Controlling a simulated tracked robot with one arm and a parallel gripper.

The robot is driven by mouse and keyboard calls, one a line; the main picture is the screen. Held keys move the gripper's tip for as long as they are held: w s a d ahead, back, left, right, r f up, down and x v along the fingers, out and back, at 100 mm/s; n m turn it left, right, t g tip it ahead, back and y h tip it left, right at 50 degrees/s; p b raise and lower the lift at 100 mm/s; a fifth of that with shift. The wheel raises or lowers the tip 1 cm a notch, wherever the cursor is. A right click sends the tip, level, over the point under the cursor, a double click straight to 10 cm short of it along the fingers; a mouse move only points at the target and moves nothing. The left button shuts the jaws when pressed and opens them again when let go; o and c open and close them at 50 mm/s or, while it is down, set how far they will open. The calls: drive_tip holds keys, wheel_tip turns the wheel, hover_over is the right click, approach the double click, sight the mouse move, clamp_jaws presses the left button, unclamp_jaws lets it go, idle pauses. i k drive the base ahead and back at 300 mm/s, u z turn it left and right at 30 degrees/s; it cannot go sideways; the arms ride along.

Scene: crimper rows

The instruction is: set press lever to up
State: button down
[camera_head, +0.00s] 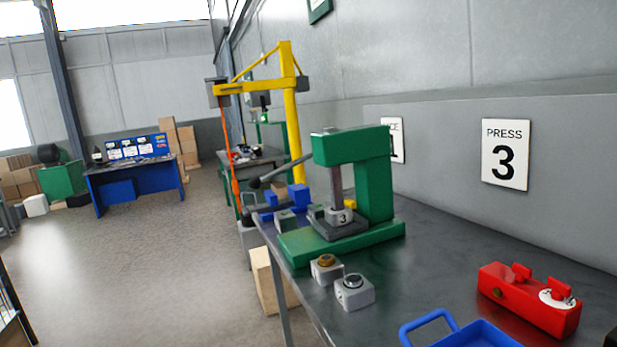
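A green bench press (374,187) stands on a dark grey workbench, below a white sign (506,154) reading PRESS 3. Its steel ram comes down onto a block marked 3 (341,217). The press lever (279,174) is a dark rod reaching out to the left of the press head. Its black knob (254,183) is at the outer end, lower than the end at the press, so the lever slopes down to the left. My gripper is not in view.
On the workbench (430,265) are two small blocks with knobs (354,292), a red fixture (528,298) and a blue tray (470,336). A yellow jib crane (292,120) with an orange hanging line stands behind the press. Open floor (150,260) lies to the left.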

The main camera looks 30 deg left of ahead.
sight(255, 183)
drive_tip(key=u, duration=0.4)
drive_tip(key=i, duration=1.15)
drive_tip(key=u, duration=0.75)
